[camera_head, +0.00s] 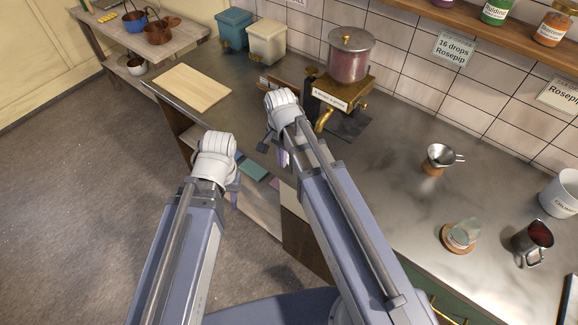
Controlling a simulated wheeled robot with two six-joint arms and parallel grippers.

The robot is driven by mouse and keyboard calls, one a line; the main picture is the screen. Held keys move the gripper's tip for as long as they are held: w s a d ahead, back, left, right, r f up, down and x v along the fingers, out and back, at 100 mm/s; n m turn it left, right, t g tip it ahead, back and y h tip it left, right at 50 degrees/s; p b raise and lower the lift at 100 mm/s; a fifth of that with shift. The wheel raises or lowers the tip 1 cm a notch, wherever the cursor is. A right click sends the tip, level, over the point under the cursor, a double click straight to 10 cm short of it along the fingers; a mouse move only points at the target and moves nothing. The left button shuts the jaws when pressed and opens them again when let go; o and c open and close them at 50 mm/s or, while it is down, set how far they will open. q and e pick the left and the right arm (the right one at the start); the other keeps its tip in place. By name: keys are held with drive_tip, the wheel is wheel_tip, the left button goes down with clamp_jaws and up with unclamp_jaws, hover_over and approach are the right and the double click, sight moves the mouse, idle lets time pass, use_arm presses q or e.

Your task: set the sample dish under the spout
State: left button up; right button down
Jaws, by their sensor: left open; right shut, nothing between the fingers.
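The brass dispenser (342,88) stands at the back of the metal counter, with a clear jar of dark red contents on top. Its brass spout (324,119) points down at the front. I cannot clearly pick out a sample dish; a small clear glass vessel (465,228) sits on a round wooden coaster at the right. My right gripper (270,147) is shut and empty, left of and in front of the spout, partly hidden by its own wrist. My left gripper (234,188) is open and empty, further left, over the counter's front edge and shelf; its fingers are mostly hidden.
A funnel (438,158), a metal jug (532,243) and a white mug (560,193) stand on the right. A wooden board (192,88) and two canisters (250,38) are at the back left. A shelf with jars (500,22) runs above.

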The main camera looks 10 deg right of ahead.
sight(290, 177)
drive_tip(key=shift+f, duration=0.25)
drive_tip(key=d+f+b, duration=0.1)
drive_tip(key=f+b, duration=0.2)
drive_tip(key=w+d+f+b, duration=0.1)
drive_tip(key=f+b, duration=0.2)
drive_tip(key=w+f+b, duration=0.1)
drive_tip(key=f+b, duration=0.2)
drive_tip(key=b, duration=0.1)
drive_tip(key=shift+w+d+f, duration=0.1)
drive_tip(key=shift+d+f, duration=0.25)
drive_tip(key=shift+d, duration=0.05)
drive_tip(key=shift+w+d, duration=0.1)
drive_tip(key=shift+d, duration=0.1)
drive_tip(key=w+d, duration=0.3)
drive_tip(key=d, duration=0.1)
drive_tip(key=w+d, duration=0.2)
drive_tip(key=d, duration=0.1)
drive_tip(key=shift+w, duration=0.3)
drive_tip(key=shift+s, duration=0.15)
